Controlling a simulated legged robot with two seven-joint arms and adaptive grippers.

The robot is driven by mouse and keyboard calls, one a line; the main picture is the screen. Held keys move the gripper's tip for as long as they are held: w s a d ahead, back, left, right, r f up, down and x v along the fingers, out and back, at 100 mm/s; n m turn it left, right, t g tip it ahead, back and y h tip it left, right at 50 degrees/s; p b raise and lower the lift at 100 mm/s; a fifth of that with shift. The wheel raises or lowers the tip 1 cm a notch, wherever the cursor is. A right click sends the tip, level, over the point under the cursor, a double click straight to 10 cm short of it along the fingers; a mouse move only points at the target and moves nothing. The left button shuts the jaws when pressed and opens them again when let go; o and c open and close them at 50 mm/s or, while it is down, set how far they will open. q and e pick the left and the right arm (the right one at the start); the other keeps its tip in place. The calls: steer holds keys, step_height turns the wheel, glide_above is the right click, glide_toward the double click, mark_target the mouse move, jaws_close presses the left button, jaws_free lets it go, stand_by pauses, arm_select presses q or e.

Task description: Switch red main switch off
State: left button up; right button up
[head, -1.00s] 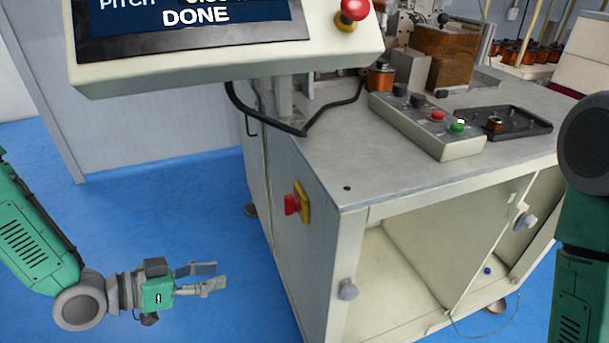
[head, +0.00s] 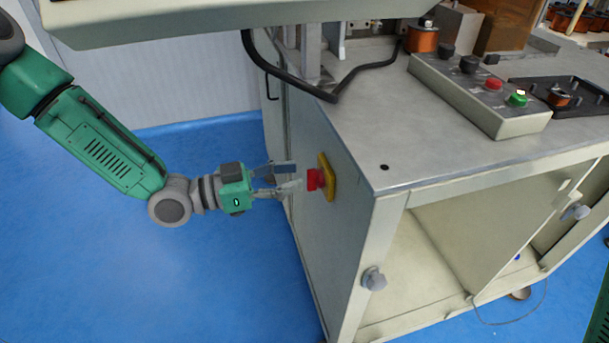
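The red main switch (head: 314,180) sits on a yellow plate (head: 328,178) on the left side panel of the grey machine cabinet (head: 345,230). My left gripper (head: 291,177) is just to the left of the switch, pointing at it with its fingers apart. The fingertips are close to the red knob; I cannot tell whether they touch it. Nothing is held between the fingers. My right gripper does not show.
A control box (head: 480,95) with black, red and green buttons stands on the cabinet top. A black cable (head: 300,88) hangs under the display panel (head: 200,20). The cabinet front is open, with a knob (head: 374,279). Blue floor (head: 220,285) lies clear on the left.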

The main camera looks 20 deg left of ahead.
mark_target(307, 173)
arm_select(q)
steer(key=x, duration=0.2)
steer(key=shift+w+d, duration=0.2)
steer(key=shift+d, duration=0.3)
jaws_close()
